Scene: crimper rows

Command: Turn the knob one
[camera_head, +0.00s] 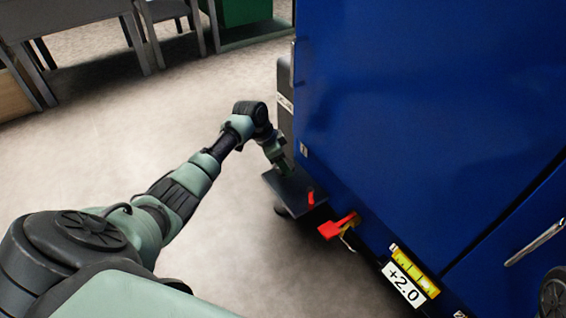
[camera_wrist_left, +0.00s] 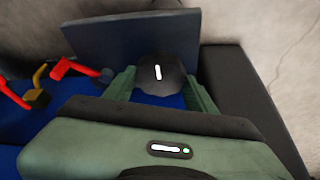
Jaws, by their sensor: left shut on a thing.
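The knob (camera_wrist_left: 172,86) is a dark, round dial with a short white mark, seen in the left wrist view near the centre. Its mark stands nearly upright in that view. My left gripper (camera_wrist_left: 160,92) has its two green fingers on either side of the knob and is shut on it. In the head view my left gripper (camera_head: 283,166) reaches the lower left side of the blue machine (camera_head: 420,110), and the knob is hidden there. My right gripper is in neither view.
A dark flat plate (camera_head: 285,187) juts from the machine beside my gripper. A red lever (camera_head: 337,226) and a smaller red handle (camera_head: 311,197) are close by. Open floor (camera_head: 150,130) lies to the left.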

